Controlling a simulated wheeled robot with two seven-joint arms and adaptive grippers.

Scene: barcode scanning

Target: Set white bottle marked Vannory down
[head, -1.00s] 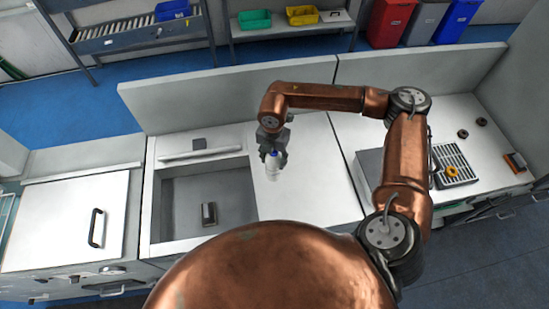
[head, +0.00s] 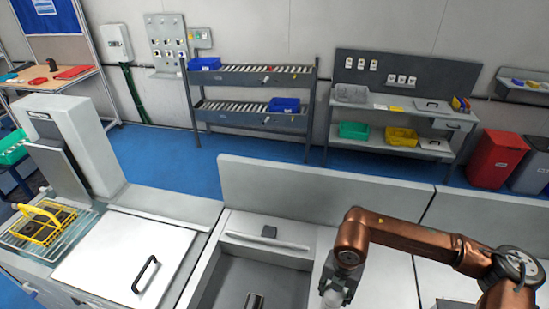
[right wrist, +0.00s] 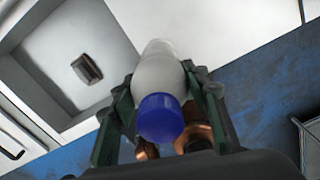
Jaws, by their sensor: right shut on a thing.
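A white bottle (right wrist: 158,72) with a blue cap (right wrist: 160,118) is held between the fingers of my right gripper (right wrist: 165,88). The cap faces the right wrist camera, and no marking can be read on the bottle. In the head view my right gripper (head: 343,282) is at the bottom edge, right of the sink basin, with part of the white bottle (head: 334,299) showing below it. Whether the bottle touches the white counter (head: 385,280) cannot be told. My left gripper is not in view.
The sunken basin (head: 282,282) lies left of the gripper, with a small dark object (head: 254,301) in it. A low back panel (head: 310,195) stands behind the counter. A white lid with a dark handle (head: 125,258) and a yellow rack (head: 45,224) are farther left.

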